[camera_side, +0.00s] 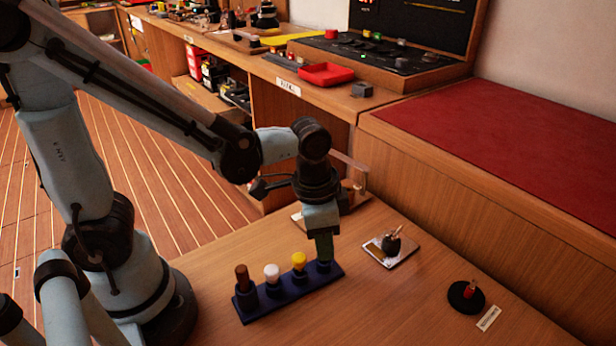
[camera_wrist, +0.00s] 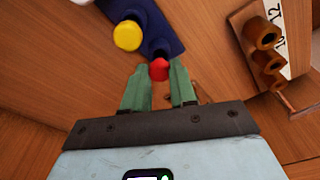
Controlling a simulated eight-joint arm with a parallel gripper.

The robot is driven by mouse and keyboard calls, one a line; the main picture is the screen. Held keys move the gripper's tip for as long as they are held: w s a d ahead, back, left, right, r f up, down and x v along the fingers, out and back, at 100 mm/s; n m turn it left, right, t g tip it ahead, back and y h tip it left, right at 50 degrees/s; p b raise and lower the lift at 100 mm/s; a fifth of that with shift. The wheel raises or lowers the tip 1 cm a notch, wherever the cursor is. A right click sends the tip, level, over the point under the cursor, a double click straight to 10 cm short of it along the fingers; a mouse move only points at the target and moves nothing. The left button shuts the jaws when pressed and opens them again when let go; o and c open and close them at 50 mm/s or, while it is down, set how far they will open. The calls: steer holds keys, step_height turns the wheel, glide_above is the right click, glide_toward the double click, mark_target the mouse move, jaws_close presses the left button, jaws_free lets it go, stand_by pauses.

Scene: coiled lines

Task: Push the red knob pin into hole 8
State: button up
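The red knob pin (camera_wrist: 159,69) stands at the end of a dark blue rack (camera_wrist: 165,25), seen in the wrist view. My gripper (camera_wrist: 159,72) has its two green fingers on either side of the red knob. In the side view my gripper (camera_side: 323,250) points down at the rack's right end (camera_side: 336,268) and hides the red knob. A wooden board with brown tubular sockets (camera_wrist: 264,33) and a white strip marked 12 and 10 lies at the right of the wrist view. I cannot make out hole 8.
A yellow-topped pin (camera_side: 299,261), a white-topped pin (camera_side: 272,272) and a brown pin (camera_side: 242,278) stand in the same rack. A small plate with a dark coil (camera_side: 391,243) and a black disc with a red piece (camera_side: 466,296) lie to the right.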

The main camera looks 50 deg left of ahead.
jaws_close()
steer(key=shift+r, duration=0.4)
steer(key=shift+r, duration=2.8)
steer(key=shift+w, duration=0.1)
steer(key=w+a+r+n, duration=0.1)
steer(key=w+a+r, duration=0.1)
steer(key=w+a, duration=0.5)
steer(key=w+a+r, duration=0.2)
steer(key=w+a, duration=0.3)
steer(key=w, duration=0.4)
step_height(320, 180, down, 6)
steer(key=shift+w+d+f, duration=0.15)
steer(key=shift+d, duration=0.1)
steer(key=shift+f, duration=1.35)
